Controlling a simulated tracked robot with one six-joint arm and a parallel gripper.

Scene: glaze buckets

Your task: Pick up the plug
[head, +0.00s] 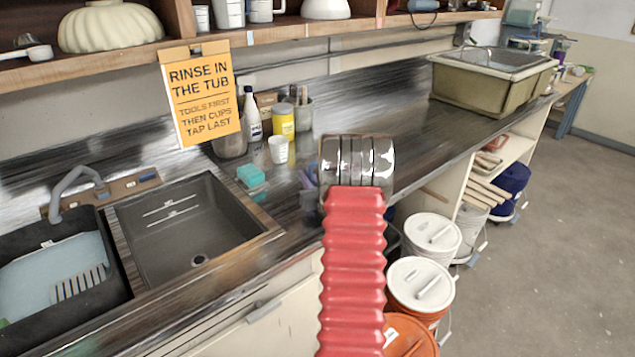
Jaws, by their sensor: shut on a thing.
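My gripper (357,160) shows from behind as a shiny metal block at the end of my red ribbed arm, in front of the worktop right of the sinks. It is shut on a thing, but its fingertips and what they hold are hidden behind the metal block. I cannot make out a plug anywhere in view. The grey sink basin (165,230) at the left has an open-looking drain (199,260) in its floor, with nothing visibly over it.
A teal sponge (251,175), a white cup (278,150) and a yellow container (283,122) stand on the worktop (420,125). A tub (490,85) stands far right. Lidded buckets (420,283) line the floor. A shelf (250,35) and an orange sign (203,95) hang above.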

